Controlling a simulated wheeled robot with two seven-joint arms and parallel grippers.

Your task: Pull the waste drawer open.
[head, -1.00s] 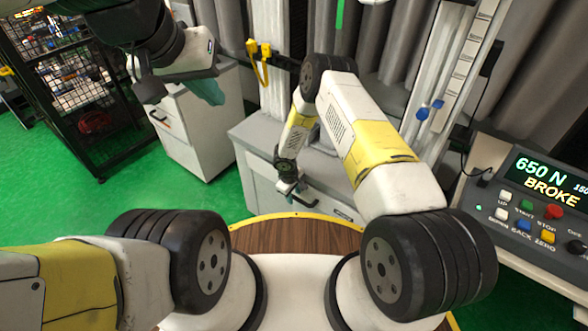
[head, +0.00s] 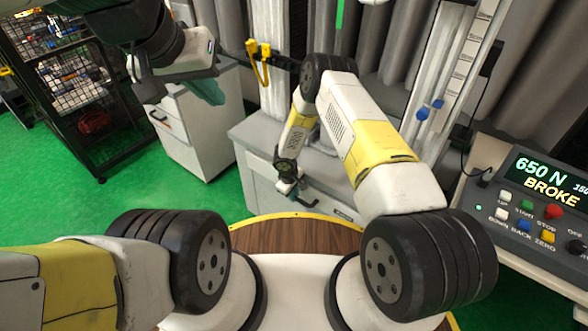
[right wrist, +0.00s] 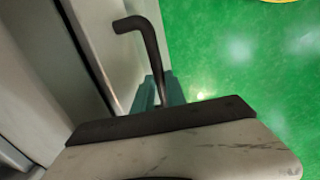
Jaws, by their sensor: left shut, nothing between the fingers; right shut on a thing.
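The waste drawer seems to be the pale front (head: 262,190) low in the grey cabinet, partly hidden by my right arm. My right gripper (head: 290,188) is down at this front. In the right wrist view its teal fingers (right wrist: 160,92) are shut on a dark bar handle (right wrist: 150,42). The handle stands out from a pale panel (right wrist: 118,60), and a dark gap runs along that panel's left side. I cannot tell how far the drawer stands out. My left gripper (head: 208,92) is shut and empty at the upper left, in front of a white cabinet.
The white drawer cabinet (head: 195,130) stands left of the grey one. A black mesh rack (head: 85,100) is at the far left. A control panel (head: 535,205) reading "650 N BROKE" is at the right. Green floor (head: 60,220) is open at the left.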

